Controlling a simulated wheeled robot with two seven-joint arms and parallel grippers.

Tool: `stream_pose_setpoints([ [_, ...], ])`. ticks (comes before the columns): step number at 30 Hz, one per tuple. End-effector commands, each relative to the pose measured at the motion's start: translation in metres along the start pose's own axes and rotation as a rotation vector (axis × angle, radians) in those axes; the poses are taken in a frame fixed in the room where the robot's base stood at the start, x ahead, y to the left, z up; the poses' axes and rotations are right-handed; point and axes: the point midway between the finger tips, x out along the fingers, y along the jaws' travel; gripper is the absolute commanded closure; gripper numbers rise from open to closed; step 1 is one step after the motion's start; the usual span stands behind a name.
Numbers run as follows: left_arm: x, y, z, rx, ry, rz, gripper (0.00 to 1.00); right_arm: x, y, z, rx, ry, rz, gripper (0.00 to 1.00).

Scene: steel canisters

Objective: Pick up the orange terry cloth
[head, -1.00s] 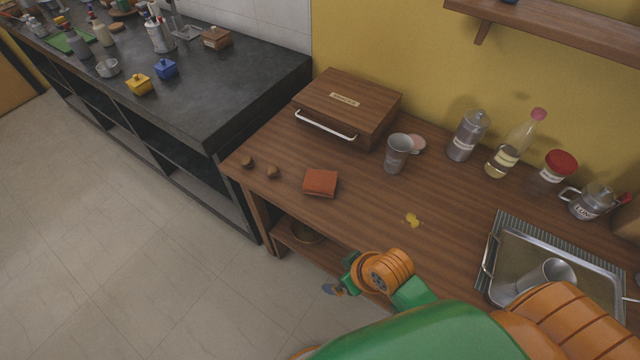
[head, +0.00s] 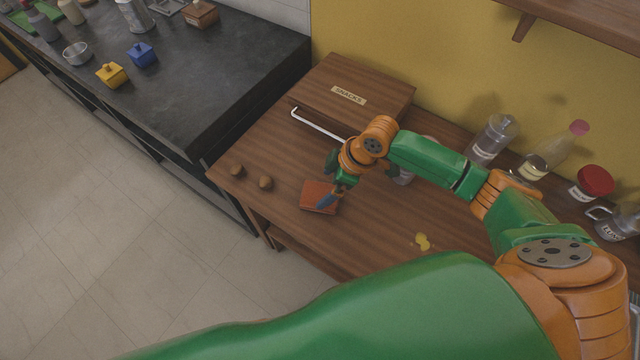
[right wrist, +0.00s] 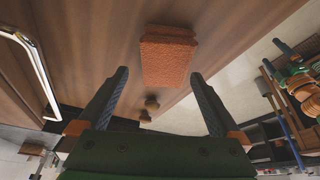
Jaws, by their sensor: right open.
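The orange terry cloth (head: 316,197) lies folded in a small block on the wooden counter, in the middle of the head view. It also shows in the right wrist view (right wrist: 169,56), beyond my fingertips and roughly centred between them. My right gripper (head: 333,190) is above the cloth's upper right part and hides some of it in the head view. In the right wrist view my right gripper (right wrist: 162,84) is open, with nothing between its fingers. I cannot tell how far above the cloth the fingertips are. My left gripper is not in view.
A wooden snacks box (head: 355,90) with a metal handle (head: 318,124) stands behind my gripper. Two small brown knobs (head: 251,177) lie left of the cloth. A metal cup (head: 404,176) is partly hidden by my arm.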

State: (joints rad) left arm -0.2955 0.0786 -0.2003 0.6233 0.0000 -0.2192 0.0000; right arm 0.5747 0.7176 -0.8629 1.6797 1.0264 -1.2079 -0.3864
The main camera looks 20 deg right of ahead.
Motion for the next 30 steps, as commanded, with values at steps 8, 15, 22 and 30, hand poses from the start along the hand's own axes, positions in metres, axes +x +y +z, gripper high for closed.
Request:
stream_pose_setpoints([
  [8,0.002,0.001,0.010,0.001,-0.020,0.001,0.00,0.045,-0.003,0.000,0.000,-0.001,0.000,0.00],
  [15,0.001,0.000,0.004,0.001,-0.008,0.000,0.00,0.045,-0.003,0.000,0.000,-0.001,0.000,0.00],
  [22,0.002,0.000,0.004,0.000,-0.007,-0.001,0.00,0.047,-0.003,0.001,0.000,-0.001,0.000,0.00],
  [30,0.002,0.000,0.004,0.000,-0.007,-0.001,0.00,0.048,-0.003,0.001,0.000,0.000,0.000,0.35],
])
